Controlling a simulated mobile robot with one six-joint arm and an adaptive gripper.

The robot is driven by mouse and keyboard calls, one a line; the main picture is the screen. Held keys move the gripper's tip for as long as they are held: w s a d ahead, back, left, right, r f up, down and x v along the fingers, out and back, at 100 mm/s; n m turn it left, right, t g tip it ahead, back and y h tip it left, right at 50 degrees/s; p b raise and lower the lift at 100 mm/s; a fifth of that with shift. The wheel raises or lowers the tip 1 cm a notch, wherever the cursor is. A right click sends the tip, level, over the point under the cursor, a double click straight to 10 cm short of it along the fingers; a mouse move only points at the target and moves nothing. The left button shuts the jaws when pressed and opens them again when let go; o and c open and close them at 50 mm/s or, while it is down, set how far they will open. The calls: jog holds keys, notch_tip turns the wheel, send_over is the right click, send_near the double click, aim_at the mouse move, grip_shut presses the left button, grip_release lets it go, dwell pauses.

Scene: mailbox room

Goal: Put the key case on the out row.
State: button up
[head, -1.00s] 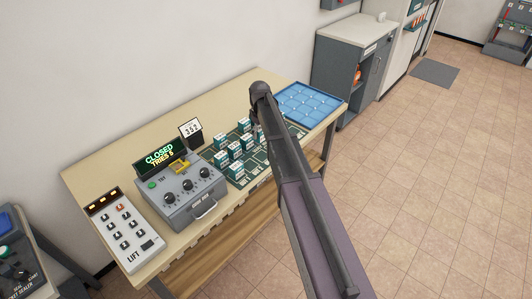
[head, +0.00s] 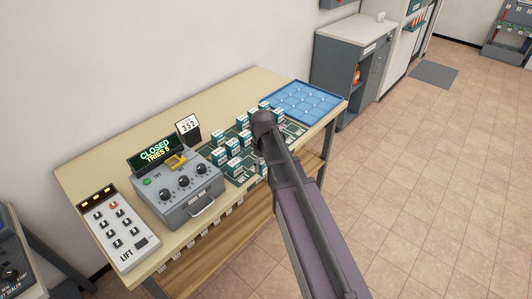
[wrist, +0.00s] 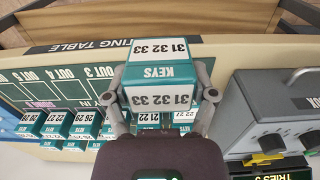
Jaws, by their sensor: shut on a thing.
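My gripper (wrist: 163,98) is shut on a teal and white key case (wrist: 165,72) labelled KEYS 31 32 33, with a finger at each side of it. I cannot tell whether the held case touches the mat.
Several other key cases (head: 232,145) stand in rows on the mat. A grey box with dials (head: 185,192) and a lift panel (head: 119,228) are left of it in the head view. A blue tray (head: 304,102) lies at the table's right end. A 352 card (head: 188,126) stands behind.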

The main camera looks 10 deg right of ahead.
jog(key=shift+s+f, duration=0.1)
jog(key=shift+s, duration=0.25)
jog(key=w, duration=0.5)
jog(key=w+d+f+b, duration=0.1)
jog(key=w, duration=0.3)
jog(key=w+d, duration=0.1)
jog(key=w, duration=0.4)
jog(key=shift+w+f, duration=0.15)
jog(key=shift+w, duration=0.15)
jog(key=shift+w, duration=0.1)
jog(key=shift+w+d, duration=0.1)
jog(key=shift+w, duration=0.2)
jog(key=shift+w+f+b, duration=0.25)
jog(key=shift+f+b, duration=0.75)
jog(key=shift+b, duration=0.15)
jog(key=shift+f+b, duration=0.85)
jog(key=shift+b, duration=0.05)
jog(key=shift+f, duration=0.15)
